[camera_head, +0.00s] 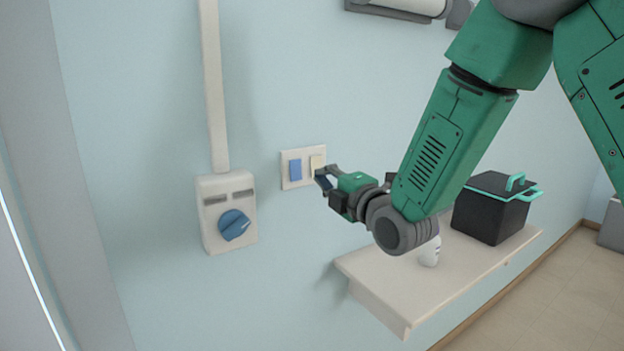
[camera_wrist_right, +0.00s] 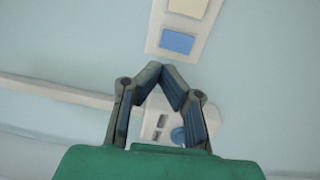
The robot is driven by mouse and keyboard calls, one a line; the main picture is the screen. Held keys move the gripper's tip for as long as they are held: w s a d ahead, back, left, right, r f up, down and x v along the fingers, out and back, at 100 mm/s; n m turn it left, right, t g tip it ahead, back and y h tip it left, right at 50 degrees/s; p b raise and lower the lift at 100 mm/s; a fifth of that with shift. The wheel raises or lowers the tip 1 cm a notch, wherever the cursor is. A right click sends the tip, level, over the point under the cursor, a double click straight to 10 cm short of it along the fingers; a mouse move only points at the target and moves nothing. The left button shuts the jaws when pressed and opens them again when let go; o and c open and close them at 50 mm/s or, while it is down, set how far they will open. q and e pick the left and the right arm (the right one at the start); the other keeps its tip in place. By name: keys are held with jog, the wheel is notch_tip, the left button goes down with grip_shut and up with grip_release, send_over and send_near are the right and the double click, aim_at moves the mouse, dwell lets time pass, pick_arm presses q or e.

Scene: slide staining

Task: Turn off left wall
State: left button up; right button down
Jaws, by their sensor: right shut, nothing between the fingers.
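A white wall switch plate (camera_head: 304,182) holds a blue rocker (camera_head: 295,170) on the left and a cream rocker (camera_head: 318,163) on the right. The plate also shows in the right wrist view (camera_wrist_right: 203,36), with its blue rocker (camera_wrist_right: 177,42) and part of its cream rocker (camera_wrist_right: 188,7). My right gripper (camera_head: 321,176) is shut and empty, in front of the plate's lower right part. In the wrist view its fingertips (camera_wrist_right: 169,78) meet close to the blue rocker end of the plate. I cannot tell whether they touch the plate. My left gripper is not in view.
A white wall box (camera_head: 212,215) with a blue knob (camera_head: 233,224) sits left of the plate, under a vertical conduit (camera_head: 213,90). A shelf (camera_head: 395,292) at lower right bears a black pot (camera_head: 486,215) and a small white object (camera_head: 430,254). The wall below the plate is clear.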

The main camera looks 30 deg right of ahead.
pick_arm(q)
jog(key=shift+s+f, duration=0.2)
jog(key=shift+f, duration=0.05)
pick_arm(e)
jog(key=s, duration=0.4)
jog(key=shift+s+d+r, duration=0.15)
jog(key=shift+d+r, duration=0.15)
jog(key=shift+r, duration=0.1)
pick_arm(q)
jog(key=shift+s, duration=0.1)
pick_arm(e)
jog(key=shift+s+r, duration=0.1)
jog(key=shift+s, duration=0.05)
